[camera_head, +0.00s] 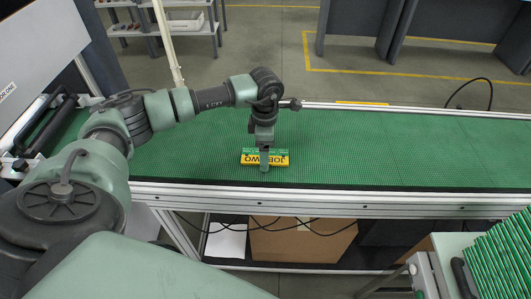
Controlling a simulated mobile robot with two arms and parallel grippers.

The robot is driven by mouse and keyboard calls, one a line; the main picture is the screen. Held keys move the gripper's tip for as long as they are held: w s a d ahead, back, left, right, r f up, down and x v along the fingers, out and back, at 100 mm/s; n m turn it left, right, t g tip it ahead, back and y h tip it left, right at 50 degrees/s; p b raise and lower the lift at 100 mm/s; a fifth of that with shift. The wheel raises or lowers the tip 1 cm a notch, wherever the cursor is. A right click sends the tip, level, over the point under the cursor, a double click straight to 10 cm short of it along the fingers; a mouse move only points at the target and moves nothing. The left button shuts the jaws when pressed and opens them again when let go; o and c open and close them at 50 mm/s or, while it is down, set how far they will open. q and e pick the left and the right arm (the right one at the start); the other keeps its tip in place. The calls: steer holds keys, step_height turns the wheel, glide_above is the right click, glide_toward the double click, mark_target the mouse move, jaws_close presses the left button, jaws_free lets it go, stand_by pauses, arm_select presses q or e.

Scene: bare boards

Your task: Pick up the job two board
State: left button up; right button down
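The fingers look close together from here. I cannot tell whether they are open, shut or touching the board. My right gripper is not in view.
The green conveyor belt (430,150) is clear to the right of the board, with metal rails along its edges. A rack of green boards (500,258) stands at the lower right. A cardboard box (300,242) sits beneath the conveyor. A machine (40,60) stands at the left.

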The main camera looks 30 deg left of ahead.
arm_select(q)
steer(key=c, duration=1.5)
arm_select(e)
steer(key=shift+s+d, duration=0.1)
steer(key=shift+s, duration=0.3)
arm_select(q)
steer(key=shift+r, duration=0.1)
